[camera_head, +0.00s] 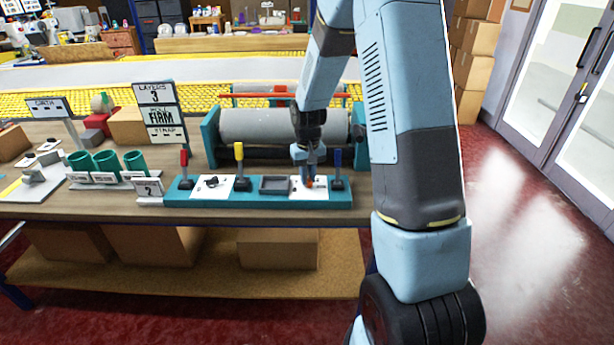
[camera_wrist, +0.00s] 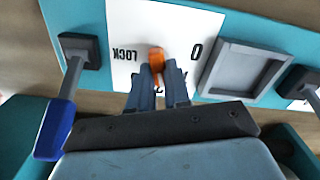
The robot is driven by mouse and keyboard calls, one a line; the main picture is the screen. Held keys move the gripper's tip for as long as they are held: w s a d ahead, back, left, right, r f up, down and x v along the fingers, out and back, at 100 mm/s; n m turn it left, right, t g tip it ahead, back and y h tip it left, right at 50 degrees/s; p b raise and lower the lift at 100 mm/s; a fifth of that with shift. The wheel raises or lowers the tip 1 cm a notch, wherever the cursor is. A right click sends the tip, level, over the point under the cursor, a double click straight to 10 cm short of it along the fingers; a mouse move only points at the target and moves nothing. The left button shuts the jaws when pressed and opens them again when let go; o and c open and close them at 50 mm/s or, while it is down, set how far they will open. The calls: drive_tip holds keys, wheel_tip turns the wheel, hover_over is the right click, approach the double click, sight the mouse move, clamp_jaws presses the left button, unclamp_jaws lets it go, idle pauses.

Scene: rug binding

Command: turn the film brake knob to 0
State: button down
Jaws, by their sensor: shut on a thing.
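The film brake knob (camera_wrist: 157,58) is orange and sits on a white dial plate (camera_wrist: 122,22) on the teal panel. My gripper (camera_wrist: 158,68) is shut on the knob, one finger on each side. In the wrist view the plate reads upside down: "LOCK" is left of the knob and "0" is right of it. Other marks below are partly hidden by my fingers. The knob's length runs roughly up and down in that view, and which end is its pointer is not clear. In the head view my gripper (camera_head: 308,178) comes down onto the right-hand plate (camera_head: 318,192).
A blue-handled lever (camera_head: 338,168) stands close right of the dial plate. A recessed grey tray (camera_head: 275,185) and a yellow-handled lever (camera_head: 240,165) are to its left. A large grey roll (camera_head: 255,125) lies behind the panel. A sign (camera_head: 158,115) reads LAYERS 3, FIRM.

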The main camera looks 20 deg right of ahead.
drive_tip(key=n, duration=0.4)
drive_tip(key=shift+w+r+n, duration=0.1)
drive_tip(key=shift+n, duration=0.2)
drive_tip(key=n, duration=0.4)
drive_tip(key=shift+a+n, duration=0.1)
drive_tip(key=shift+n, duration=0.2)
drive_tip(key=n, duration=0.4)
drive_tip(key=shift+s+n, duration=0.15)
drive_tip(key=shift+n, duration=1.05)
drive_tip(key=shift+s+n, duration=0.1)
drive_tip(key=shift+n, duration=1.1)
drive_tip(key=c, duration=1.4)
unclamp_jaws()
drive_tip(key=o, duration=0.3)
drive_tip(key=shift+a, duration=0.1)
